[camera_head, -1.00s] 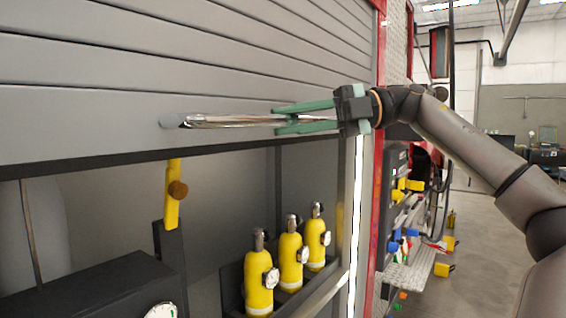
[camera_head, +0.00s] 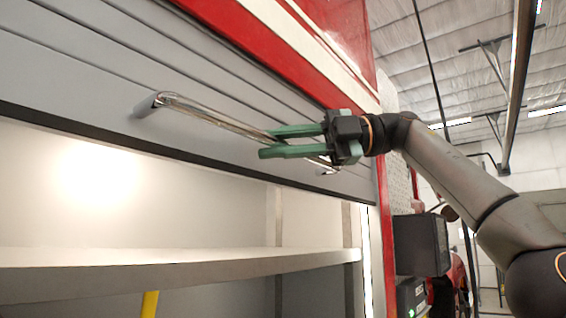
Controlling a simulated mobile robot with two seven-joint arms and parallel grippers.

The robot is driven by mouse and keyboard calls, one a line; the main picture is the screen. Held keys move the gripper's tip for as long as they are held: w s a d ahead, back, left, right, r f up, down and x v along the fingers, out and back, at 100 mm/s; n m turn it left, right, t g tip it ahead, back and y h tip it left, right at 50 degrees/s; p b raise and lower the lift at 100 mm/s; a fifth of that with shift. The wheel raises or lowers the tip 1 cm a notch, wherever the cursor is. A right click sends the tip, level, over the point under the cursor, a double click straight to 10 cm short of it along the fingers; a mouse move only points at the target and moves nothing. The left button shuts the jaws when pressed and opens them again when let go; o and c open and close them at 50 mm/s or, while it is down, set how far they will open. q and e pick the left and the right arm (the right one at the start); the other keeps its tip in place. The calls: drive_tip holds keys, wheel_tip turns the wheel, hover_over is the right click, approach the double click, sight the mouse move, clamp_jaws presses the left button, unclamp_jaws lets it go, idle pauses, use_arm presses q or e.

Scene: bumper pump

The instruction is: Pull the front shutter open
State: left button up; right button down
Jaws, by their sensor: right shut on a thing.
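The grey slatted front shutter (camera_head: 90,73) is raised high, with only a few slats showing above its dark bottom edge. Its chrome bar handle (camera_head: 210,112) runs across the lowest slat. My right gripper (camera_head: 272,143) comes in from the right and is shut on the handle, its green fingers around the bar toward its right end. Below the shutter the compartment is open, with a pale shelf (camera_head: 180,262) across it. My left gripper is not in view.
The red truck body (camera_head: 270,40) frames the shutter above and to the right. A dark box (camera_head: 421,245) sits on the truck side right of the opening, below my right arm. A yellow object (camera_head: 150,304) shows under the shelf.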

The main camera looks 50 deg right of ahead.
drive_tip(key=shift+r, duration=0.3)
drive_tip(key=c, duration=0.8)
unclamp_jaws()
drive_tip(key=shift+f, duration=0.1)
drive_tip(key=shift+o, duration=0.2)
drive_tip(key=shift+s+d, duration=0.1)
drive_tip(key=shift+s, duration=0.05)
